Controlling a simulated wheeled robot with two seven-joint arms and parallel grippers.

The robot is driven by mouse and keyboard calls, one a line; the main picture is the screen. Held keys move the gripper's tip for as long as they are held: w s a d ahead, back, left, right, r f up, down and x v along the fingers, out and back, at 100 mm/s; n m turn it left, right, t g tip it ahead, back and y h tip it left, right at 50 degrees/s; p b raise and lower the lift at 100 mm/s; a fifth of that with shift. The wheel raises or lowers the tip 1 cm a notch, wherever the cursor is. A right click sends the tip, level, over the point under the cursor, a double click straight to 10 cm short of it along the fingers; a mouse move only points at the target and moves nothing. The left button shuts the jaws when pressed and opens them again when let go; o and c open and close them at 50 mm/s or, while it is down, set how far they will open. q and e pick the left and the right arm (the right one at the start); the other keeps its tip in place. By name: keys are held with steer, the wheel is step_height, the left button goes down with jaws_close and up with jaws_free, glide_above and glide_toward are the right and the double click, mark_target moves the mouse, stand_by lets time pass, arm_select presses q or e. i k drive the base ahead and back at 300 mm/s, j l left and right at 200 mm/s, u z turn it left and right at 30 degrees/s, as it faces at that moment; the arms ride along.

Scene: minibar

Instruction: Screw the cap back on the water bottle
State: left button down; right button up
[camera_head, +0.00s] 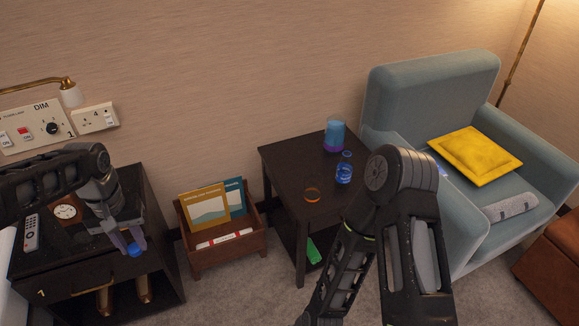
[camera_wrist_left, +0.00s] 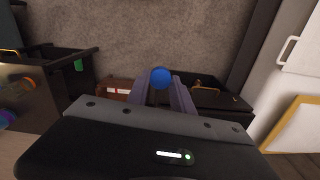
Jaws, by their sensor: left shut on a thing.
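The water bottle (camera_head: 344,172), clear blue with a narrow neck, stands upright on the dark side table (camera_head: 290,165). My left gripper (camera_head: 131,243) is at the left, in front of the dark nightstand and well away from the bottle. It is shut on the small round blue cap (camera_head: 134,250). In the left wrist view the cap (camera_wrist_left: 160,77) sits between the tips of the two fingers of my left gripper (camera_wrist_left: 163,84). My right arm crosses in front of the side table's right side, but its gripper is not in view.
A magazine rack (camera_head: 227,251) stands between nightstand (camera_head: 85,274) and table. A blue-grey armchair (camera_head: 415,100) is at the right.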

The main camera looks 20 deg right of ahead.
mark_target(345, 165)
steer(key=i+z, duration=0.2)
steer(key=z, duration=0.3)
steer(key=i+z, duration=0.2)
steer(key=z, duration=0.25)
steer(key=i+j+z, duration=0.15)
steer(key=z, duration=0.35)
steer(key=i+j+z, duration=0.1)
steer(key=i+j, duration=0.3)
steer(key=i+j+z, duration=0.1)
steer(key=i+j, duration=0.3)
steer(key=j, duration=0.15)
